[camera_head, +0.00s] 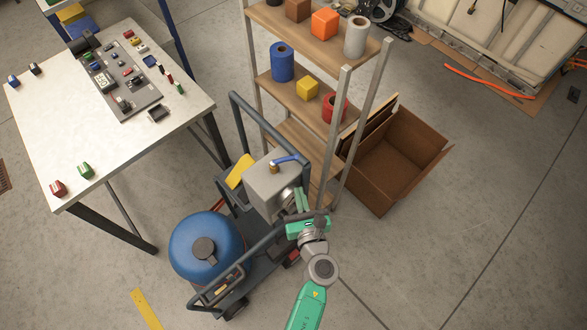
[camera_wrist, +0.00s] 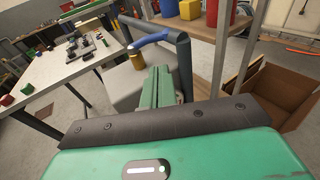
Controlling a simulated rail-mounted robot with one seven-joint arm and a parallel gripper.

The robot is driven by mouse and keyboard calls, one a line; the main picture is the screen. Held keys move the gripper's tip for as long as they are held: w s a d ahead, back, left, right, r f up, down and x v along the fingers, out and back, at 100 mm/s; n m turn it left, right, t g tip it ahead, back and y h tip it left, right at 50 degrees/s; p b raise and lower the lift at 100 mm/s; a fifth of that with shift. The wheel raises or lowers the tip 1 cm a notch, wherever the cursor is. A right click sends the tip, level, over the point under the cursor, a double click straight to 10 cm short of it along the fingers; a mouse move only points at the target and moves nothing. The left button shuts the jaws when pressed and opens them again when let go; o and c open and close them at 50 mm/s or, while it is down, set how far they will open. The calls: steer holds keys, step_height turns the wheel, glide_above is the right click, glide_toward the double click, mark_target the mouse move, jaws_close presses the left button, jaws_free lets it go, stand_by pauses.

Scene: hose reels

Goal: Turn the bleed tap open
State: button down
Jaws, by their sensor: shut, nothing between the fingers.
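The bleed tap has a blue lever (camera_head: 287,159) on a brass body (camera_head: 274,168), on top of a grey box (camera_head: 262,187) on a wheeled cart. In the wrist view the blue lever (camera_wrist: 152,40) points right from the brass body (camera_wrist: 136,60), and the grey box (camera_wrist: 120,88) lies below it. My gripper (camera_head: 299,194) is beside the box on its right, below the lever in the head view. In the wrist view its green fingers (camera_wrist: 159,76) are together and empty, apart from the lever. The finger ends partly cover the box's side.
The cart's dark tube frame (camera_head: 240,105) surrounds the box, with a blue tank (camera_head: 205,247) at its left. A shelf rack (camera_head: 345,110) stands close behind, with an open cardboard box (camera_head: 423,148) beside it. A white workbench (camera_head: 50,110) is left.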

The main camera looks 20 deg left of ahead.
mark_target(295, 178)
steer(key=x, duration=0.6)
steer(key=shift+w+a+r, duration=0.2)
steer(key=shift+w+r, duration=0.05)
steer(key=shift+r, duration=0.1)
steer(key=shift+w+a+r+b, duration=0.15)
steer(key=shift+w+a+b, duration=0.2)
steer(key=shift+w, duration=0.2)
steer(key=shift+w+n+g+y+b, duration=0.25)
steer(key=shift+n+g+y+b, duration=0.15)
steer(key=shift+n+y, duration=0.1)
steer(key=shift+w+n+g+y, duration=0.25)
steer(key=shift+n+g+y, duration=0.45)
steer(key=shift+y, duration=0.1)
steer(key=shift+s+g, duration=0.1)
steer(key=shift+g, duration=0.2)
